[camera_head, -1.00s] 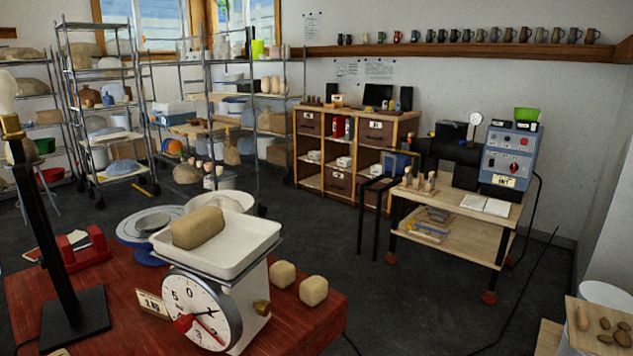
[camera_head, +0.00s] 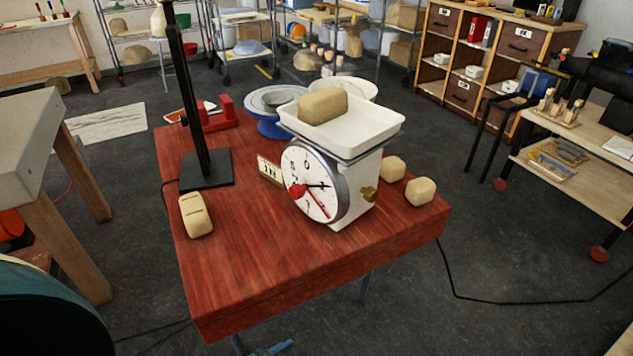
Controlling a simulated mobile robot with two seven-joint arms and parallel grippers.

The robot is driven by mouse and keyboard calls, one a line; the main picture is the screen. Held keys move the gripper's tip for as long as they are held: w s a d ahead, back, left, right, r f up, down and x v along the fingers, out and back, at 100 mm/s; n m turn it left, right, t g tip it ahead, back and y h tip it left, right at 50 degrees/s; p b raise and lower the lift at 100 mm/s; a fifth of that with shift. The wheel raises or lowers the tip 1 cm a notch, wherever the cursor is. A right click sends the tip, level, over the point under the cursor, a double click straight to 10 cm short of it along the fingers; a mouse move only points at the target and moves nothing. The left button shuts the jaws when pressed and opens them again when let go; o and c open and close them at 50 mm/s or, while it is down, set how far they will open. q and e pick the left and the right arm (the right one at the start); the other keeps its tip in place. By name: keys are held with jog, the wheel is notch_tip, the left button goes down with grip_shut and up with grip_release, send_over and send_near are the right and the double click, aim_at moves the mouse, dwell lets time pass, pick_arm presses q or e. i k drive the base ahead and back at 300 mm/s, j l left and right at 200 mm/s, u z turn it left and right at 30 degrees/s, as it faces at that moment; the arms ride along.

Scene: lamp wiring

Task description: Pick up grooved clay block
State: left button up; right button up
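The grooved clay block (camera_head: 196,215) lies on the red wooden table (camera_head: 270,262), near its left edge. It is a tan, rounded block with dark grooves across its top. A plain larger clay block (camera_head: 323,106) rests in the white tray (camera_head: 366,131) of the dial scale (camera_head: 330,186). Two small clay blocks (camera_head: 393,169) and (camera_head: 420,191) sit on the table right of the scale. Neither of my grippers shows in the head view.
A black lamp stand (camera_head: 206,168) rises just behind the grooved block. A small card (camera_head: 269,169) stands beside the scale. A grey-topped bench (camera_head: 28,135) is at the left. The table's front is clear. A workbench (camera_head: 585,144) stands at the right.

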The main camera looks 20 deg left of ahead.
aim_at(196, 220)
jog(key=u, duration=1.1)
